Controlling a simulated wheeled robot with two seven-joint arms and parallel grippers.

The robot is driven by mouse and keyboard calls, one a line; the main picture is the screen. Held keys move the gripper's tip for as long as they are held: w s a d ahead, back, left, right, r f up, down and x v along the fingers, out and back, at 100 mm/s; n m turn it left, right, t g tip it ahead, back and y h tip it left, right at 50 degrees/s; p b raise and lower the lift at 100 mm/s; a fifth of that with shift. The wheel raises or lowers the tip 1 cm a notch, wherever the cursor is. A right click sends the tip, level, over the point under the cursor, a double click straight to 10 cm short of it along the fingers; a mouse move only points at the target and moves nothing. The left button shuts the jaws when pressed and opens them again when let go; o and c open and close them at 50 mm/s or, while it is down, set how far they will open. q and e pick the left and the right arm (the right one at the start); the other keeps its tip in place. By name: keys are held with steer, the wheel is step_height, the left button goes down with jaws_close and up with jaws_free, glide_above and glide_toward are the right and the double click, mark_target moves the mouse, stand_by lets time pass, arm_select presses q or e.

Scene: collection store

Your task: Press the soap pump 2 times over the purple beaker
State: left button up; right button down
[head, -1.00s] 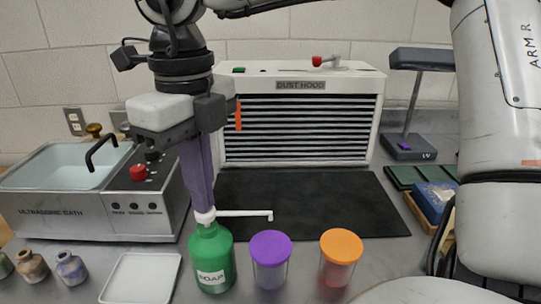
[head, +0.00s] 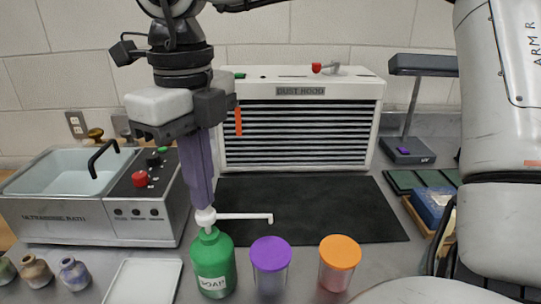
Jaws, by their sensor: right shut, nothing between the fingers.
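The green soap bottle (head: 213,265) stands upright on the bench with a white pump head (head: 205,217) on top. A short white stem shows between the head and the bottle. The white spout (head: 245,216) points right, and its end is over the purple beaker. The purple beaker (head: 271,254) is a clear cup with a purple top, just right of the bottle. My right gripper (head: 203,204) points straight down, shut and empty, with its fingertips at the top of the pump head. Whether they touch it is hard to tell. My left gripper is not in view.
An orange-topped beaker (head: 340,254) stands right of the purple one. A white tray (head: 143,282) and several small jars (head: 74,272) are on the left. Behind are the ultrasonic bath (head: 95,216), a dark mat (head: 310,208) and the dust hood (head: 300,130).

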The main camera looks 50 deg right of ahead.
step_height(320, 180, up, 6)
steer(key=p, duration=0.4)
stand_by(0.6)
